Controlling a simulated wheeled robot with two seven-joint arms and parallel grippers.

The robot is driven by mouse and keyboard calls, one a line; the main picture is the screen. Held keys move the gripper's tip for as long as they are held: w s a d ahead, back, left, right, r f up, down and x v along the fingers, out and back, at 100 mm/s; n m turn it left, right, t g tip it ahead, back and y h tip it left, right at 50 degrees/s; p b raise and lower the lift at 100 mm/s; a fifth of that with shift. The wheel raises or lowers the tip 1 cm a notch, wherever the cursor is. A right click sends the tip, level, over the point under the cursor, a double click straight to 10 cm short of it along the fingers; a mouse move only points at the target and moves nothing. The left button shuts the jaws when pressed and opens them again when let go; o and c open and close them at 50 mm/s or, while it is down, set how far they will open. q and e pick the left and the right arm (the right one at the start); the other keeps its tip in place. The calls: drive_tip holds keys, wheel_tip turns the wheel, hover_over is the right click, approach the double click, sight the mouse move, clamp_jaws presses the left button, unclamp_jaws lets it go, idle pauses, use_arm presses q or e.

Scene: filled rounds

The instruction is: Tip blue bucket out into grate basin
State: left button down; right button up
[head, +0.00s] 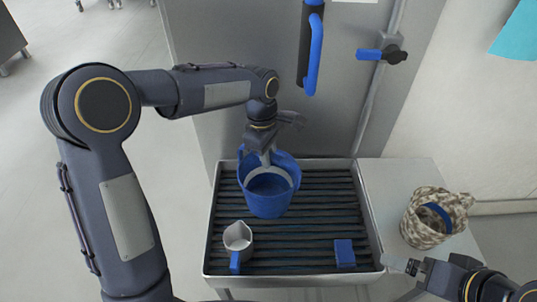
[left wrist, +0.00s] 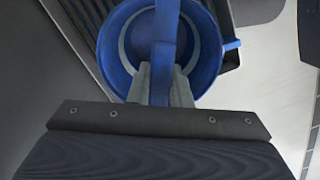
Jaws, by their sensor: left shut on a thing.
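The blue bucket (head: 268,201) is over the back part of the grate basin (head: 212,254), roughly upright, with its mouth facing up. My left gripper (head: 265,156) is above it, shut on its blue handle. In the left wrist view the handle strap (left wrist: 165,40) runs between the fingers, with the bucket's round rim (left wrist: 217,75) around it. A pale band shows inside the bucket; I cannot tell what it holds. Whether its bottom touches the slats is hidden. My right gripper (head: 403,265) is at the lower right, apart from the bucket; its jaw opening is unclear.
A grey jug with a blue handle (head: 238,240) and a blue block (head: 344,252) are in the basin's front part. A mottled pitcher (head: 424,224) stands on the side counter (head: 400,178) at right. A grey panel with a blue-handled valve (head: 370,54) rises behind.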

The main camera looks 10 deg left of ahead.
use_arm(q)
wheel_tip(320, 180, up, 7)
drive_tip(key=p, duration=0.5)
drive_tip(key=shift+f, duration=0.1)
drive_tip(key=shift+w, duration=0.1)
